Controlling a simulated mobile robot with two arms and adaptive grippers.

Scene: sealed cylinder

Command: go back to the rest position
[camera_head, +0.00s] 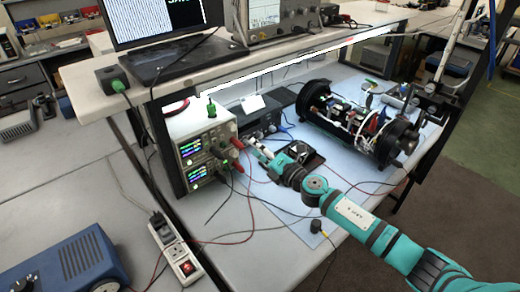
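My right arm, teal and dark grey, comes in from the lower right and reaches across the blue mat (320,215). Its gripper (252,146) is close to the front panel of the power supply (205,155), beside the red plugs. The gripper is small here, and I cannot tell whether it is open or shut, or whether it touches a plug. My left gripper is not in view. A black-ended cylinder (404,141) with exposed electronics lies on the mat, behind and right of my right gripper.
Red and black cables run over the mat near my arm. A shelf (290,62) with a laptop (160,45) and an oscilloscope (277,18) overhangs the bench. A power strip (172,250) and a blue box (68,268) are at lower left. Open floor (478,180) lies at right.

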